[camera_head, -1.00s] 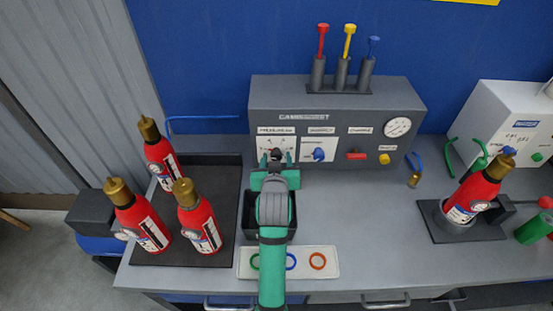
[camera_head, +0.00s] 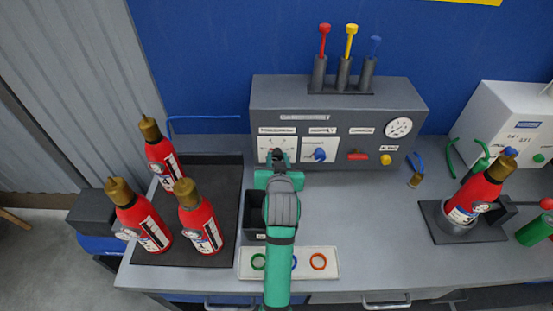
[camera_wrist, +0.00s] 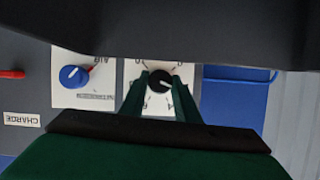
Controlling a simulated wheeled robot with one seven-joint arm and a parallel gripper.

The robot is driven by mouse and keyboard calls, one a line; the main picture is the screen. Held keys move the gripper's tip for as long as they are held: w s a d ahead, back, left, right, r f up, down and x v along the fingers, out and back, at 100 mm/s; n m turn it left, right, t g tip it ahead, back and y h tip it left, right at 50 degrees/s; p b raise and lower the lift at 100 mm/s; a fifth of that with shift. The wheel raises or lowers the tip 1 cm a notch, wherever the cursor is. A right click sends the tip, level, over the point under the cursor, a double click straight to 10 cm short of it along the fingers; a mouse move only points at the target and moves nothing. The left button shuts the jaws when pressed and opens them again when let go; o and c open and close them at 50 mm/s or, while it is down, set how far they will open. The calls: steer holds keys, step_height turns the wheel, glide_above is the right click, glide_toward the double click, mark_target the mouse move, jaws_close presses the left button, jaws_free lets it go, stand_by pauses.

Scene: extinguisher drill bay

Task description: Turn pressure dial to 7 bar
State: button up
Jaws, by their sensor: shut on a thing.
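The pressure dial is a black round knob (camera_wrist: 159,82) with a light pointer mark, on a white plate with printed scale marks. The wrist view shows it upside down, and I cannot read the pointer's value surely. My gripper (camera_wrist: 160,86) has its two dark green fingers on either side of the knob, shut on it. In the head view my gripper (camera_head: 278,158) is at the lower left of the grey control panel (camera_head: 340,96). It hides most of the dial there; part of the dial's white plate (camera_head: 268,143) shows.
A blue selector knob (camera_head: 319,155) sits right beside the dial. A red handle (camera_head: 357,156), yellow button (camera_head: 385,160) and round gauge (camera_head: 398,127) are further right. A dark bin (camera_head: 253,220) and ring tray (camera_head: 330,252) lie below my arm. Red extinguishers (camera_head: 150,225) stand at left.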

steer(key=shift+s+d+m+y, duration=0.1)
steer(key=shift+m+y, duration=0.5)
steer(key=shift+m, duration=0.3)
steer(key=shift+m+y, duration=0.4)
steer(key=shift+m, duration=0.1)
steer(key=o, duration=1.1)
steer(key=shift+c, duration=0.2)
steer(key=v, duration=1)
steer(key=shift+s+d, duration=0.15)
steer(key=shift+s, duration=0.1)
